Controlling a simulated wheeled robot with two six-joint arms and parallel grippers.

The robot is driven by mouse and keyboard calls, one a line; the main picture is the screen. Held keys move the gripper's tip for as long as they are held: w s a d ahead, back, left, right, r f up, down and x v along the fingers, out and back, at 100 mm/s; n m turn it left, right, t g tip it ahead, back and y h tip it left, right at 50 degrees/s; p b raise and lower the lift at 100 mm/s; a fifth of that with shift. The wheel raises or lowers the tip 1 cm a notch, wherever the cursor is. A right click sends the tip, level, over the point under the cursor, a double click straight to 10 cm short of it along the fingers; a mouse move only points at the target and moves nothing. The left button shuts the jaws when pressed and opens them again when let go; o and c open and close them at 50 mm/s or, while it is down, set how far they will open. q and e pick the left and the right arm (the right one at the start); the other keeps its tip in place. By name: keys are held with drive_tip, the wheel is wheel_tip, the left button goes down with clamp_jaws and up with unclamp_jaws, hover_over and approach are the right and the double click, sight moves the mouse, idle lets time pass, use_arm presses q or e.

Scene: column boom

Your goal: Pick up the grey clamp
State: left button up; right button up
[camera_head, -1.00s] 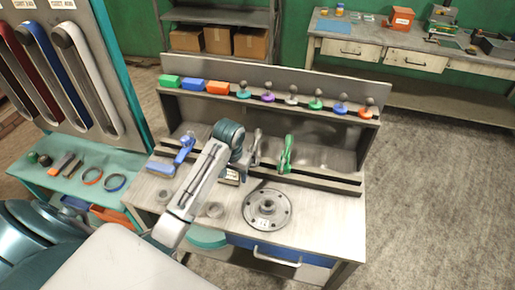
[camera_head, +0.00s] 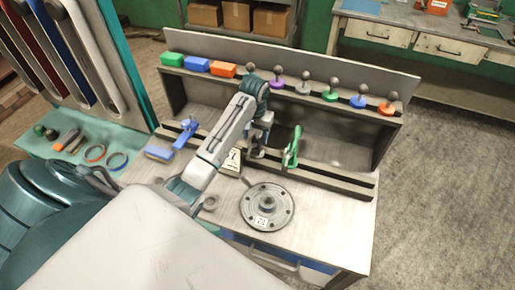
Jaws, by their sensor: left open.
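A grey clamp (camera_head: 256,151) stands on the ledge along the front of the workbench's back shelf, between a blue clamp (camera_head: 186,133) and a green clamp (camera_head: 292,147). My left arm comes in from the left, and my left gripper (camera_head: 259,137) is at the grey clamp. The gripper is open, and it hides most of the clamp. I cannot tell whether the fingers touch it or stand around it. My right gripper is not in view.
A round metal flange (camera_head: 266,205) lies on the workbench right of my arm. The upper shelf holds coloured blocks (camera_head: 197,64) and several knobbed pieces (camera_head: 330,96). A green side table (camera_head: 70,147) with rings stands at the left. The bench's front right is clear.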

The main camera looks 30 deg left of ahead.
sight(257, 144)
use_arm(q)
drive_tip(key=shift+d+f+p, duration=0.3)
drive_tip(key=shift+f+p, duration=0.6)
wheel_tip(257, 144, down, 2)
drive_tip(key=shift+f+p, duration=0.1)
drive_tip(key=shift+p, duration=0.2)
drive_tip(key=shift+w+f, duration=0.1)
drive_tip(key=shift+f, duration=0.25)
drive_tip(key=c, duration=0.9)
drive_tip(key=shift+r, duration=0.1)
drive_tip(key=shift+c, duration=0.9)
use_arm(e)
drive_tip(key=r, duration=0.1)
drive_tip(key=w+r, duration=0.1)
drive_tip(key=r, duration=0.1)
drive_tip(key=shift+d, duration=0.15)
